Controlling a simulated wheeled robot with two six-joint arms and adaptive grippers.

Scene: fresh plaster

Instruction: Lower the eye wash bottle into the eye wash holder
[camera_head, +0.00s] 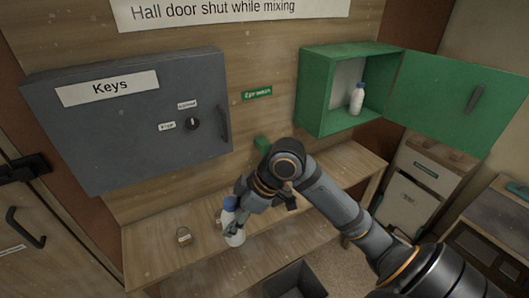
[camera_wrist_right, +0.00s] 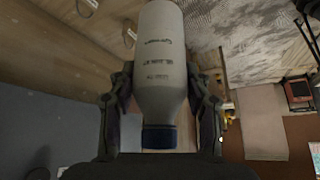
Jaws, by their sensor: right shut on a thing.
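The eye wash bottle (camera_head: 235,237), white with a blue cap, is in my right gripper (camera_head: 231,218) above the wooden bench. In the right wrist view, the bottle (camera_wrist_right: 163,60) lies between the two fingers, its blue cap toward the palm and its printed label showing. The gripper is shut on it. A small green piece, apparently the eye wash holder (camera_head: 262,144), shows on the wall below the green eye wash sign (camera_head: 257,93). My right arm hides part of it. The bottle is left of and lower than it in the picture. My left gripper is not in view.
A grey key cabinet (camera_head: 130,125) hangs at left. An open green cabinet (camera_head: 318,95) at right holds another white bottle (camera_head: 356,100). A padlock (camera_head: 183,235) lies on the bench (camera_head: 150,250). A dark bin (camera_head: 297,281) stands in front.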

